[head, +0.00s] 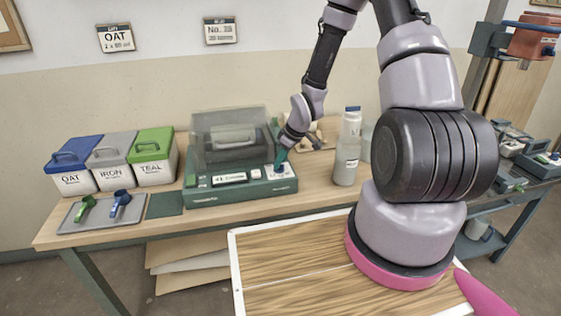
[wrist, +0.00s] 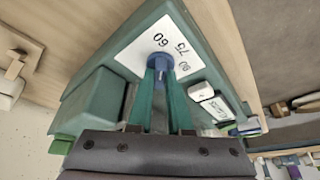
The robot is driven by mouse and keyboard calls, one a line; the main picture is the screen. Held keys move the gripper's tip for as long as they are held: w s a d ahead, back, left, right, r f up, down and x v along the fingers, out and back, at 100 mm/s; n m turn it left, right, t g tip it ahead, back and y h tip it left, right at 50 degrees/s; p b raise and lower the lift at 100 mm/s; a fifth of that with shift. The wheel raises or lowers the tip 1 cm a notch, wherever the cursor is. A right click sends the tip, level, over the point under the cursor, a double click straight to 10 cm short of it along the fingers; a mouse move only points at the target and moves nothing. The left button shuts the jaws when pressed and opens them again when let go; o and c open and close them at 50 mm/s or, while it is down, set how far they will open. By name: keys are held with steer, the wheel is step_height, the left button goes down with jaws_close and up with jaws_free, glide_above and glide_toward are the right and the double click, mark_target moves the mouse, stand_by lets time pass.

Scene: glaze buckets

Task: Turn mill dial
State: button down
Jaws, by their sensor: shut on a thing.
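The mill (head: 235,191) is a green machine with a clear raised-looking cover, standing on the bench. A white dial plate (head: 288,172) is on its front right corner. In the wrist view, the blue dial (wrist: 159,60) sits on this plate, with the numbers 60, 75 and 90 printed beside it. My gripper (wrist: 160,71) points at the plate, and its two teal fingers are shut on the dial. In the head view, my gripper (head: 281,160) reaches down onto the plate and hides most of the dial. The dial's pointer cannot be read.
Oat (head: 70,182), iron (head: 107,178) and teal (head: 152,174) buckets stand left of the mill. A tray (head: 75,216) with green and blue scoops lies before them. A white bottle (head: 345,170) stands close to the mill's right side. Some bench front is clear.

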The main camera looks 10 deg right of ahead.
steer(key=m+t+h, duration=0.1)
steer(key=m, duration=0.2)
steer(key=shift+a+m, duration=0.15)
steer(key=shift+m, duration=0.25)
steer(key=m+h, duration=0.2)
steer(key=m, duration=0.2)
steer(key=shift+m, duration=0.4)
steer(key=c, duration=0.8)
jaws_free()
steer(key=shift+c, duration=0.2)
steer(key=shift+s, duration=0.1)
steer(key=v, duration=1)
steer(key=shift+s+r, duration=0.25)
steer(key=shift+r, duration=0.1)
steer(key=shift+a, duration=0.15)
